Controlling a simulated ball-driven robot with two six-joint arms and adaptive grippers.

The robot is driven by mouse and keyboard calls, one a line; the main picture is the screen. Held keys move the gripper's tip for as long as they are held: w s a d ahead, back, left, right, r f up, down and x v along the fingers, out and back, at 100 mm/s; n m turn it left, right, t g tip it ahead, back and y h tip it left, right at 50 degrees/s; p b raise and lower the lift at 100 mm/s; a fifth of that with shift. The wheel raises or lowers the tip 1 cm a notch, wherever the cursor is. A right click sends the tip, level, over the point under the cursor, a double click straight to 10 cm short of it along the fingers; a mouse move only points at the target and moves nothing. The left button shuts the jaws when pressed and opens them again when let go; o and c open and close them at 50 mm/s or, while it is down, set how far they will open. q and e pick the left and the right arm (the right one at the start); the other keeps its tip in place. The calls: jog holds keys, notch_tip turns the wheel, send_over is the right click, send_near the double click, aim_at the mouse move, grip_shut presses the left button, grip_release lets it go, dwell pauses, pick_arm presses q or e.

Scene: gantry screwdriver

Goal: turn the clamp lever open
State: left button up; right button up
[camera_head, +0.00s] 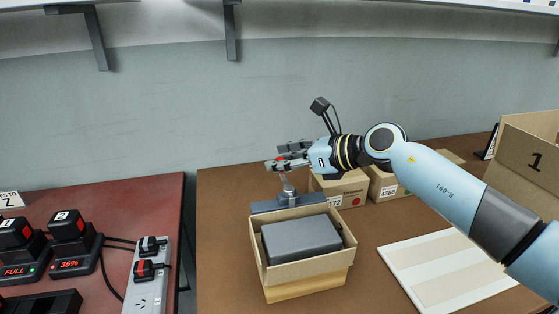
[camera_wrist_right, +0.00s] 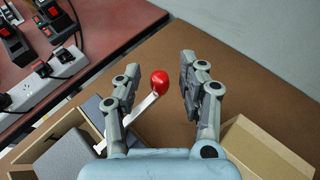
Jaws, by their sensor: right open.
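The clamp lever (camera_wrist_right: 142,106) is a pale metal bar with a red ball knob (camera_wrist_right: 159,82) on its end. In the right wrist view the knob shows between the two fingers, nearer the left one. The bar runs down-left past that finger. In the head view the clamp's metal post (camera_head: 287,184) rises from a dark base (camera_head: 288,203) behind an open carton. My right gripper (camera_head: 276,164) is over the clamp and hides much of the lever. It is open; whether a finger touches the lever I cannot tell. My left gripper is not in view.
The open carton (camera_head: 309,278) holds a grey box (camera_head: 301,240) in front of the clamp. Closed cardboard boxes (camera_head: 347,188) stand behind, right of the clamp. A white striped panel (camera_head: 447,270) lies at right. A red table (camera_head: 120,205) with chargers and a power strip (camera_head: 147,280) is at left.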

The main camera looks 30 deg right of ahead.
jog(key=shift+w+a+f, duration=0.15)
jog(key=shift+w+a, duration=0.1)
jog(key=shift+w, duration=0.15)
jog(key=shift+c, duration=0.4)
grip_shut()
